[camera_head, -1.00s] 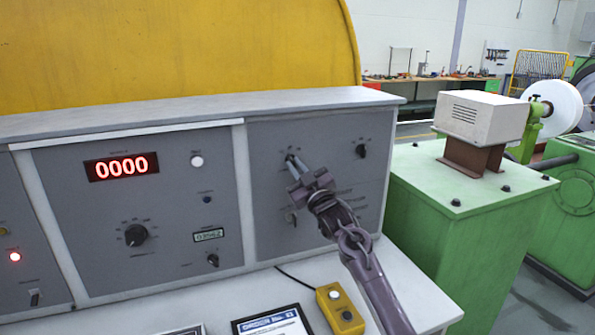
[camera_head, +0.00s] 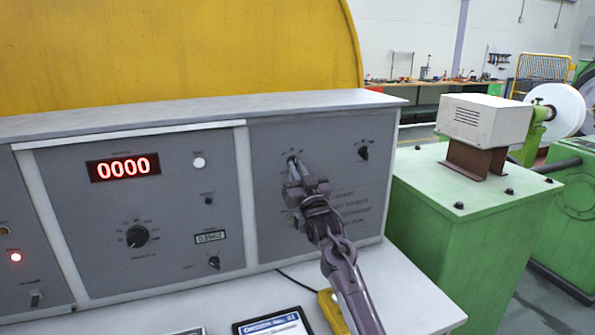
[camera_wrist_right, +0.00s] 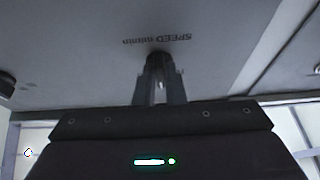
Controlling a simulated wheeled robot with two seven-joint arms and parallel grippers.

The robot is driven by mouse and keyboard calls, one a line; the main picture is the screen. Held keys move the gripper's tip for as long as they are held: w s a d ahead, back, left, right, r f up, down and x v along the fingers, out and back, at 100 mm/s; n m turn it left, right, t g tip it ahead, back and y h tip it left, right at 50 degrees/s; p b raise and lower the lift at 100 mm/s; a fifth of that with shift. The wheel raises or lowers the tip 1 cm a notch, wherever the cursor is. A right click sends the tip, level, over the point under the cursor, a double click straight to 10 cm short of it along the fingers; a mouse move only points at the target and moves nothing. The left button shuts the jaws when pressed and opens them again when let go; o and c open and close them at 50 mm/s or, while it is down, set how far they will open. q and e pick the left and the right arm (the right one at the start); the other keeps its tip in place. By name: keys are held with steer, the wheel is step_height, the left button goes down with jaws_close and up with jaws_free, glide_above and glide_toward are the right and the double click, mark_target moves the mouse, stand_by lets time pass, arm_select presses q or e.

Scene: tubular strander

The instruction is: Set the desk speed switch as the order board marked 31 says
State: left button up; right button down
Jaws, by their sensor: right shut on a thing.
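My right gripper (camera_head: 294,172) reaches up to the upper left of the right-hand grey desk panel, shut on a small dark knob, the speed switch (camera_wrist_right: 158,60). In the right wrist view its two fingers stand on either side of the knob, below an upside-down label reading SPEED m/min. The fingers cover most of the knob, so its pointer setting cannot be read. A framed order board (camera_head: 275,326) lies on the desk top at the bottom edge, partly cut off; its header number is blurred. My left gripper is not in view.
Another dark knob (camera_head: 363,153) sits right of the gripper. The middle panel has a red 0000 display (camera_head: 124,168) and a large dial (camera_head: 137,236). A yellow button box (camera_head: 331,310) is partly behind my right arm. A green cabinet (camera_head: 440,230) stands right.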

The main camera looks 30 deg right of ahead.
steer(key=shift+r, duration=0.2)
steer(key=c, duration=1.5)
jaws_free()
steer(key=shift+f, duration=0.1)
steer(key=shift+f, duration=0.1)
steer(key=b+v, duration=0.2)
steer(key=v, duration=0.5)
steer(key=shift+s+b, duration=0.3)
steer(key=shift+a+f, duration=0.1)
steer(key=shift+f, duration=0.05)
